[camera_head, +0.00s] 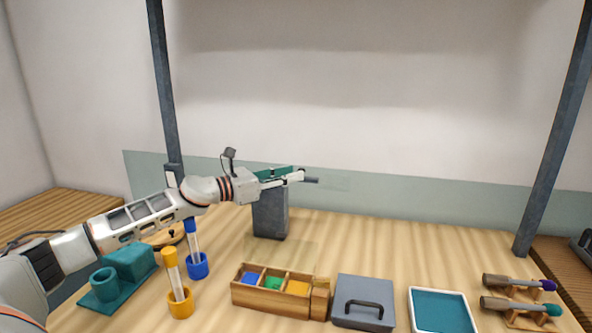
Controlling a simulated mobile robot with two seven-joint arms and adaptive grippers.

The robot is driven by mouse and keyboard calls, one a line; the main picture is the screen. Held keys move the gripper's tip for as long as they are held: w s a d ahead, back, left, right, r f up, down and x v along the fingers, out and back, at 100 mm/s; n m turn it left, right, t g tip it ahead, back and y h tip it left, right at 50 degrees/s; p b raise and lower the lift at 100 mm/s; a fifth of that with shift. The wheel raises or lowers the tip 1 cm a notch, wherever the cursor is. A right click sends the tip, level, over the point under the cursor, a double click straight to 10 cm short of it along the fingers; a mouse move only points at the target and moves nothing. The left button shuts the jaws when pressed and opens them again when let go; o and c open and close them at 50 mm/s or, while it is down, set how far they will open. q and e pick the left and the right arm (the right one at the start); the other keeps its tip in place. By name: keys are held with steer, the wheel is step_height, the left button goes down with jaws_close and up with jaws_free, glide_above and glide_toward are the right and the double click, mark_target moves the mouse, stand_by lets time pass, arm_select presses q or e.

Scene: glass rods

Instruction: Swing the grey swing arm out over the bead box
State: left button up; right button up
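My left gripper (288,178) reaches in from the left, in front of and above a dark grey block (270,215) standing on the table. A short grey bar end (312,180) shows at its fingertips. I cannot tell whether this is the grey swing arm or part of the gripper, nor whether the fingers are open or shut. My arm and gripper may hide the rest of the swing arm. A wooden box (236,296) with blue, green and yellow compartments, apparently the bead box, stands nearer on the table. My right gripper is not in view.
A blue holder (198,266) and a yellow holder (180,304) carry upright capped rods. A teal block stand (130,262) is at left. A grey lidded box (362,290), a teal-lined tray (441,292) and a rod rack (522,318) stand right. The table's back right is clear.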

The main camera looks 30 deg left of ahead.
arm_select(q)
steer(key=shift+x, duration=1.35)
jaws_close()
